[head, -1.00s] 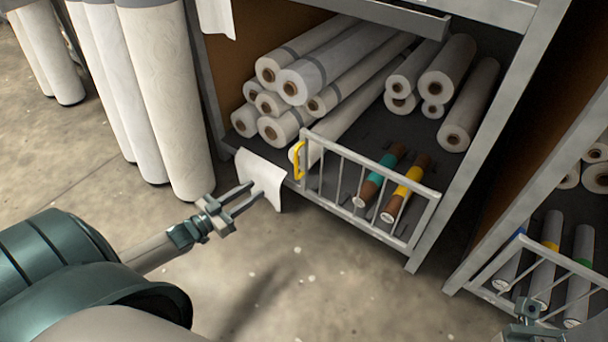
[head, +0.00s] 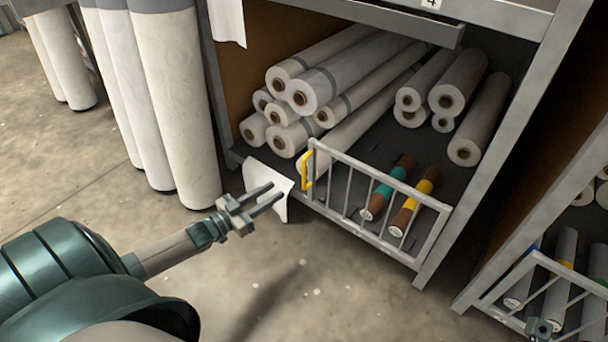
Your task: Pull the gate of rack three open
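A low grey barred gate (head: 348,194) stands along the front edge of a rack's bottom shelf, in line with that edge. A yellow handle (head: 306,170) is upright at its left end. My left gripper (head: 277,191) is open and empty. Its two fingers point at the gate's left end, just left of and below the handle in the picture, apart from it. They overlap a white hanging sheet (head: 262,177); contact cannot be told. My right gripper (head: 540,328) shows only in part at the bottom right, in front of another gate (head: 530,265).
White rolls (head: 345,72) are stacked on the shelf, and two brown rolls with teal and yellow bands (head: 413,204) lie behind the gate. Tall white rolls (head: 178,105) stand left. A label (head: 431,3) above seems to read 4. The floor before the gate is clear.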

